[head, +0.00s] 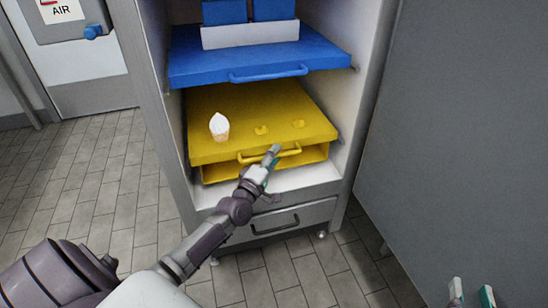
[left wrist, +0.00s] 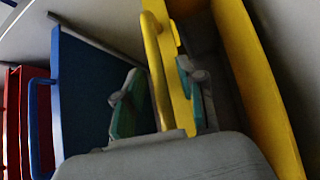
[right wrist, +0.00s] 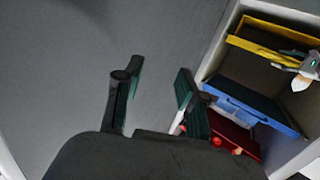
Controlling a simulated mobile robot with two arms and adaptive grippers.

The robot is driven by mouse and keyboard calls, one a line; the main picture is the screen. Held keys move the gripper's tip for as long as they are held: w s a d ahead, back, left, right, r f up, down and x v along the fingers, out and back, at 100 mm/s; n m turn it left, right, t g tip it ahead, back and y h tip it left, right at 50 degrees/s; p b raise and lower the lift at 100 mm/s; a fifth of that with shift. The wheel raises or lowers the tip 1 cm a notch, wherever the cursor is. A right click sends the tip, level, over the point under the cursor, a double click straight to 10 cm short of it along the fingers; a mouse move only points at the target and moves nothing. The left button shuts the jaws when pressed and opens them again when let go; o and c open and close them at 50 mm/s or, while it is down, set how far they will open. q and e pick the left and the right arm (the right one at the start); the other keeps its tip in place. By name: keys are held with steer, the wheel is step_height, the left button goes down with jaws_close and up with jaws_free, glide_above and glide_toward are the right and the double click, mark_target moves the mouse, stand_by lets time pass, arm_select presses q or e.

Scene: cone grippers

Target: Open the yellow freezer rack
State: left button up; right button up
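The yellow freezer rack (head: 250,105) sits in the lower part of the open freezer cabinet, below a blue rack. Its yellow handle (head: 285,153) runs along the front edge. My left gripper (head: 272,158) is at this handle. In the left wrist view the handle (left wrist: 155,60) passes between the two teal fingers of the gripper (left wrist: 158,88), which are apart with gaps beside the bar. My right gripper (head: 471,294) is at the bottom right of the head view, away from the racks. In the right wrist view its fingers (right wrist: 159,72) are apart and empty.
A cone with a white top (head: 219,127) stands upright on the yellow rack. The blue rack (head: 255,64) above carries blue items in a white holder. A grey drawer (head: 275,221) is below. A grey panel (head: 470,130) stands at right. Tiled floor is clear.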

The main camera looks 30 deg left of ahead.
arm_select(q)
jaws_close()
stand_by(0.5)
